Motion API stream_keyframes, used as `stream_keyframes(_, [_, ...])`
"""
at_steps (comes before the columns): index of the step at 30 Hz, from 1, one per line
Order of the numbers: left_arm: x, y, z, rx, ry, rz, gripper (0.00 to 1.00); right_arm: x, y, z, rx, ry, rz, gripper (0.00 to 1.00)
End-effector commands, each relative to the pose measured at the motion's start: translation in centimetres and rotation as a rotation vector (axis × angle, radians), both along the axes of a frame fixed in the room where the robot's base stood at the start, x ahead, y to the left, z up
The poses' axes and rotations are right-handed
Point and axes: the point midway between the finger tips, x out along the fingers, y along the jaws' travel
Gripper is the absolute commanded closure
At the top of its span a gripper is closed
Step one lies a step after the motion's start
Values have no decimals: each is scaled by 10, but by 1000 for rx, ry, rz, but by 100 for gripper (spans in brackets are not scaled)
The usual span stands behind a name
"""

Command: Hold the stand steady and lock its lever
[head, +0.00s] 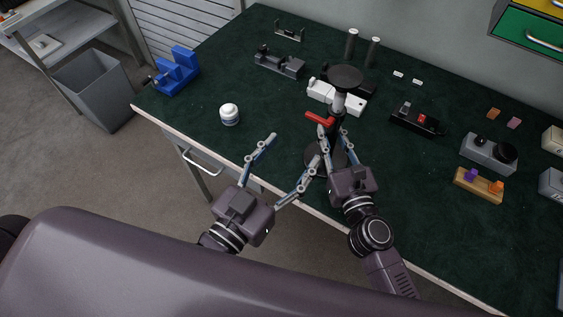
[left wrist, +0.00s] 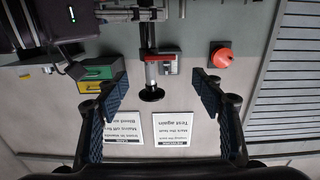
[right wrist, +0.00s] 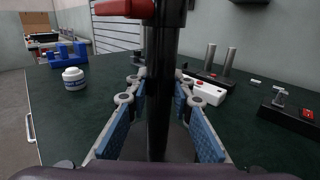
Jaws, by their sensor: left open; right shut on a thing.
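The stand has a round black base (head: 314,156), a black column (right wrist: 162,90), a silver rod and a round black top plate (head: 346,77). The top plate also shows in the upside-down left wrist view (left wrist: 152,94). Its red lever (head: 319,118) juts out to the left from the top of the column; it shows at the top of the right wrist view (right wrist: 125,8). My right gripper (head: 333,138) is shut on the black column, below the lever. My left gripper (head: 294,150) is open and empty, left of the stand, near the table's front edge.
A white jar (head: 229,115) stands left of the stand. A white device (head: 322,92) and a grey fixture (head: 279,63) lie behind. A black box (head: 417,119) and a wooden block (head: 479,186) lie to the right. Free green tabletop lies between jar and stand.

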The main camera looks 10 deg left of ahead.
Motion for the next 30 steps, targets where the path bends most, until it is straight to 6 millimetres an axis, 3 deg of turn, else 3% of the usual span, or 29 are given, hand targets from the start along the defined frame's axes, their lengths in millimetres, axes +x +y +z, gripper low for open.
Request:
stream_keyframes(9, [-25,9,0,1,0,0,38,0,0,0,0,1,0,100])
stream_keyframes(21, [-26,10,0,1,0,1,38,0,0,0,0,0,0,100])
stream_keyframes(22, [-26,9,0,1,0,1,38,0,0,0,0,0,0,78])
stream_keyframes(27, [-26,9,0,0,0,1,38,0,0,0,0,0,0,59])
stream_keyframes(30, [-26,9,0,0,0,1,38,0,0,0,0,0,0,59])
